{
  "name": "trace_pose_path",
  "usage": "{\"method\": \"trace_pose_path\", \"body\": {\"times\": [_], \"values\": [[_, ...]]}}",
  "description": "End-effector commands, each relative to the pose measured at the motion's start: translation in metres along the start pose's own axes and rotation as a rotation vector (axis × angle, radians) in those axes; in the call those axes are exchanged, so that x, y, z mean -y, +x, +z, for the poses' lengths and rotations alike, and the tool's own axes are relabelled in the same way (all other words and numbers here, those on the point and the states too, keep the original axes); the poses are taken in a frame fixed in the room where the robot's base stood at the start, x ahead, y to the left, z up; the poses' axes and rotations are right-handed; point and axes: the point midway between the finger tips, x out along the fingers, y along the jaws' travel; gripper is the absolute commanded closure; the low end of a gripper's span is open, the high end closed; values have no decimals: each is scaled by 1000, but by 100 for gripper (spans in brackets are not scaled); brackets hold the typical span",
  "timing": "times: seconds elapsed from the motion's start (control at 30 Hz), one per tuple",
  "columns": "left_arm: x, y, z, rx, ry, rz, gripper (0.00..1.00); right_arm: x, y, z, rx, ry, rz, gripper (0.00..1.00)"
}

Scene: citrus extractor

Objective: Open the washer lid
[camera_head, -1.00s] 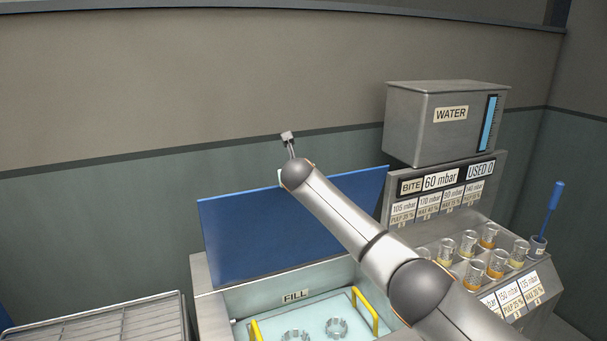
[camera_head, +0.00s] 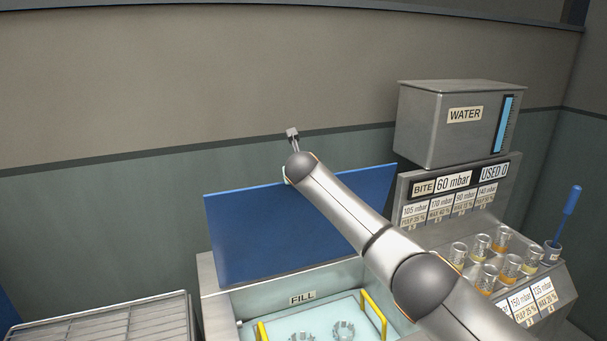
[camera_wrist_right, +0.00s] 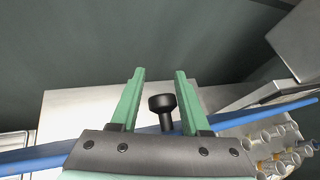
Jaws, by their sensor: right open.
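The blue washer lid (camera_head: 285,230) stands raised at the back of the open washer in the head view, its flat face toward me. In the right wrist view the lid (camera_wrist_right: 45,153) shows as a thin blue edge running across behind the gripper base. My right gripper (camera_wrist_right: 160,73) is open, its two green fingers apart. A black knob (camera_wrist_right: 162,103) shows between the fingers, and no finger visibly touches it. In the head view my right arm reaches over the lid's top edge and hides the gripper almost wholly. My left gripper is out of view.
The washer basin holds a pale blue tray with yellow handles (camera_head: 373,313) and metal rings (camera_head: 343,329), under a FILL label (camera_head: 302,298). A wire rack (camera_head: 110,325) is at left. Several glasses (camera_head: 487,278), a water tank (camera_head: 440,125) and a blue-handled tool (camera_head: 565,215) are at right.

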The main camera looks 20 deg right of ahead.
Motion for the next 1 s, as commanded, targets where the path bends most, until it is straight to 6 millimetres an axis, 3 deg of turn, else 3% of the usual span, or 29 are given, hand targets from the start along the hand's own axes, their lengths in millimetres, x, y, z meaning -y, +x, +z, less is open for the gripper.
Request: {"method": "trace_pose_path", "body": {"times": [0.03,0.37,1.0], "values": [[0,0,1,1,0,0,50,-4,3,-11,-18,-3,3,35],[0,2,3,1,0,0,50,-2,-14,-8,-12,-2,3,32],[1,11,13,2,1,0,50,1,-103,-2,3,0,0,32]]}}
